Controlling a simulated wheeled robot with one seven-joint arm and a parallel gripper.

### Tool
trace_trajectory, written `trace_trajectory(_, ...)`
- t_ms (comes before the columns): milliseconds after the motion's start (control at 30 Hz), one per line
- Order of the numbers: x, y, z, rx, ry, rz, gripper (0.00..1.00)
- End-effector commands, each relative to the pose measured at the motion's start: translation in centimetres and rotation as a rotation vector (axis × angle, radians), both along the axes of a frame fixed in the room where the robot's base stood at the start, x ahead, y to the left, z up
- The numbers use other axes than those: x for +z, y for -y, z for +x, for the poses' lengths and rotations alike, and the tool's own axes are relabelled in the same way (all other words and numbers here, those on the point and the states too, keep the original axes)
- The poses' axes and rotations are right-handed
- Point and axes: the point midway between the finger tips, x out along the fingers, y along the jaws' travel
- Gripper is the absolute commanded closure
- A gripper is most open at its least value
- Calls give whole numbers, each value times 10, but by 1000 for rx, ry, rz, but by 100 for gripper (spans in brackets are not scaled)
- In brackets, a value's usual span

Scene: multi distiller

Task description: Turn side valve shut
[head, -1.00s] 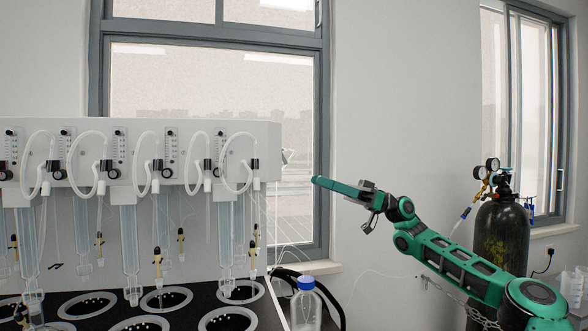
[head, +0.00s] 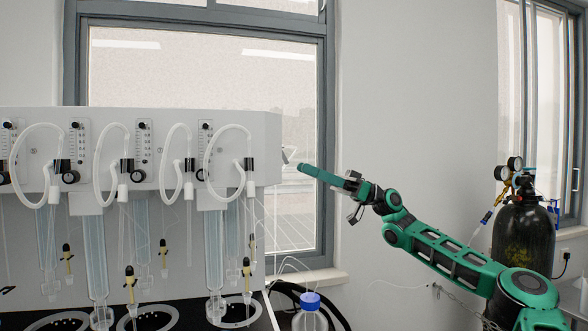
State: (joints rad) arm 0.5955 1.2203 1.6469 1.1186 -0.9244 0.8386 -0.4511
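The multi distiller (head: 262,135) is a white cabinet at the left, with several flow meters, knobs and looped white tubes on its front. A small pale side valve (head: 287,155) sticks out from its right side, near the top. It is small, and its handle position is hard to tell. My gripper (head: 302,168) reaches in from the right on my green arm. Its green fingertips are just right of and slightly below the valve in the picture. I cannot tell whether they touch it. The fingers are seen edge-on, so their opening is hidden.
A clear bottle with a blue cap (head: 310,302) stands below my arm, beside black hoses (head: 284,289). A dark gas cylinder (head: 523,240) with gauges stands at the right. A window (head: 210,75) is behind the distiller. The wall space above my arm is free.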

Motion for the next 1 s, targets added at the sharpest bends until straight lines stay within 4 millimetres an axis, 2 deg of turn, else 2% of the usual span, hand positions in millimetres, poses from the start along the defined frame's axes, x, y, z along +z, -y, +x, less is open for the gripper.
trace_trajectory(100,8,-19,-5,2,1,-1,78)
trace_trajectory(300,17,-38,-8,1,1,0,78)
trace_trajectory(700,20,-45,-10,0,1,0,78)
trace_trajectory(733,20,-45,-10,0,1,0,80)
trace_trajectory(800,20,-45,-10,0,1,0,97)
trace_trajectory(833,20,-45,-10,0,1,0,100)
trace_trajectory(1000,20,-45,-9,-2,-1,1,100)
